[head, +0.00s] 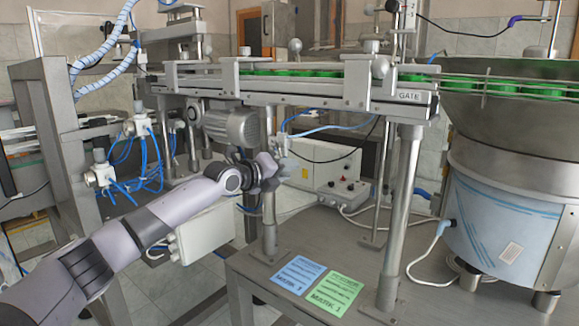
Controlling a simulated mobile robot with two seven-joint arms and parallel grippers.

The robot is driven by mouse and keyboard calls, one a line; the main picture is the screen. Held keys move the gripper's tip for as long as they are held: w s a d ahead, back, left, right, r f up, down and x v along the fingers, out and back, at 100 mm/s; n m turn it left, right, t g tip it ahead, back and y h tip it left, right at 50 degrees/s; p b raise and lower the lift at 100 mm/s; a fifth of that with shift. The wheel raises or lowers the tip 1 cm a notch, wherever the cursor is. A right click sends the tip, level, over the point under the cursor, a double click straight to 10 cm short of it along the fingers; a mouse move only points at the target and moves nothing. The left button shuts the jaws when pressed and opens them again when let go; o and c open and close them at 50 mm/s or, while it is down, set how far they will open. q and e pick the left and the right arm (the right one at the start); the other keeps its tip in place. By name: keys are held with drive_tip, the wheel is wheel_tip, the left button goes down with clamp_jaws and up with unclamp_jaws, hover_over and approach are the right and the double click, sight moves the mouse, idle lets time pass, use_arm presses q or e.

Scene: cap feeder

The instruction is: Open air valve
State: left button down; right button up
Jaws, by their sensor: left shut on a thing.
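My left gripper (277,164) is at the middle of the head view, below the conveyor, at the end of my arm coming in from the lower left. It is shut on a small pale fitting, the air valve (281,144), beside a conveyor leg. A blue air hose runs off to the right just above the fitting. The fingers and the valve handle are small and partly hidden by my wrist, so I cannot tell the handle's angle. My right gripper is not in view.
The conveyor (300,98) with green caps runs above my gripper. A grey control box (343,192) sits to the right. Blue (297,274) and green (331,293) cards lie on the table. A large steel bowl feeder (520,190) stands at right. White valves with blue hoses (100,176) are at left.

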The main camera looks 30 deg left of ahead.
use_arm(q)
drive_tip(key=shift+a+f+m+y+p, duration=0.1)
drive_tip(key=shift+a+m+y+p, duration=0.2)
drive_tip(key=shift+a+m+p, duration=0.5)
drive_tip(key=shift+f+m+p, duration=0.1)
drive_tip(key=shift+m+p, duration=0.3)
drive_tip(key=shift+m, duration=0.1)
drive_tip(key=shift+w+a+f+m+p, duration=0.1)
drive_tip(key=shift+a+m+p, duration=0.2)
drive_tip(key=shift+m, duration=0.1)
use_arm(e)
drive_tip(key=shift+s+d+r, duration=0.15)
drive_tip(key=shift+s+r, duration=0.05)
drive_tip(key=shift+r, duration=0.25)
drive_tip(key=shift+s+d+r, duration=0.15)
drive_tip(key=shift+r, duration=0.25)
use_arm(q)
drive_tip(key=c, duration=0.8)
unclamp_jaws()
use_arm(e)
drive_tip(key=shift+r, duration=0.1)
use_arm(q)
drive_tip(key=v, duration=0.7)
drive_tip(key=shift+b, duration=0.4)
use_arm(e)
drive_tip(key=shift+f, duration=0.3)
